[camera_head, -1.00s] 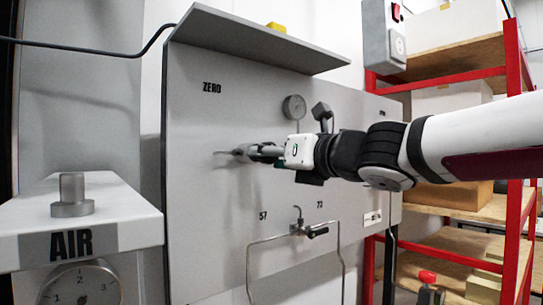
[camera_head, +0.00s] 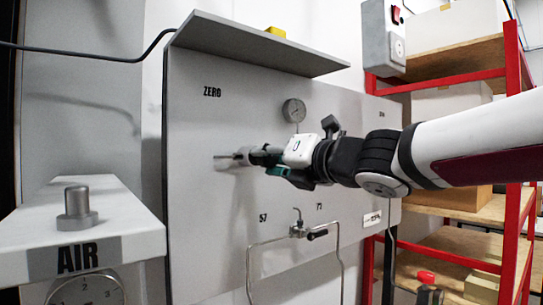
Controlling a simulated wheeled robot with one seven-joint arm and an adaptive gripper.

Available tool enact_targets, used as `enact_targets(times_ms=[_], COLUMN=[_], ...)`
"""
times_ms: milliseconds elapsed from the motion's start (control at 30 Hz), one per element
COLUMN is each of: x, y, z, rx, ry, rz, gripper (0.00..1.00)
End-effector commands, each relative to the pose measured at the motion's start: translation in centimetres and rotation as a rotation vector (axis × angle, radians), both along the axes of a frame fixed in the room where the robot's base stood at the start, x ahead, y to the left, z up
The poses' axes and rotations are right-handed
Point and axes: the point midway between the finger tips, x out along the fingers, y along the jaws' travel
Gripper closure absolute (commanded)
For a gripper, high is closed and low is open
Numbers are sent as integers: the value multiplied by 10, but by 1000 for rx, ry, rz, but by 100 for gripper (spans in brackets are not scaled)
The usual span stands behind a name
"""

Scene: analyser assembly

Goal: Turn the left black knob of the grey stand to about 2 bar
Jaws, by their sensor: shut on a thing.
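The grey stand (camera_head: 200,200) is an upright panel with a sloping top shelf, marked ZERO, 57 and 73. My gripper (camera_head: 246,157) reaches in from the right at the panel's middle, below and right of the ZERO label. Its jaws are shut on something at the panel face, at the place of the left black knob. The knob itself is hidden behind the fingers. A thin metal stem (camera_head: 226,157) sticks out to the left of the fingertips. A small round gauge (camera_head: 293,110) sits above my gripper; its reading is too small to tell.
A bent metal pipe with a small black-handled valve (camera_head: 317,235) is below my gripper. A white AIR unit (camera_head: 115,212) with a metal knob and dial stands at the front left. Red shelving (camera_head: 517,150) with boxes is at the right, behind my arm.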

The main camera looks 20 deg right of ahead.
Motion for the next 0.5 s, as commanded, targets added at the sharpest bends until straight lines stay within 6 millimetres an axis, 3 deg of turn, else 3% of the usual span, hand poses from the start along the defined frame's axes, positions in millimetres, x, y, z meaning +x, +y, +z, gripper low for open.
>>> enact_targets(times_ms=[500], x=[-1], y=[-1], z=[2], rx=[467], ry=[152], rz=[-5], gripper=[94])
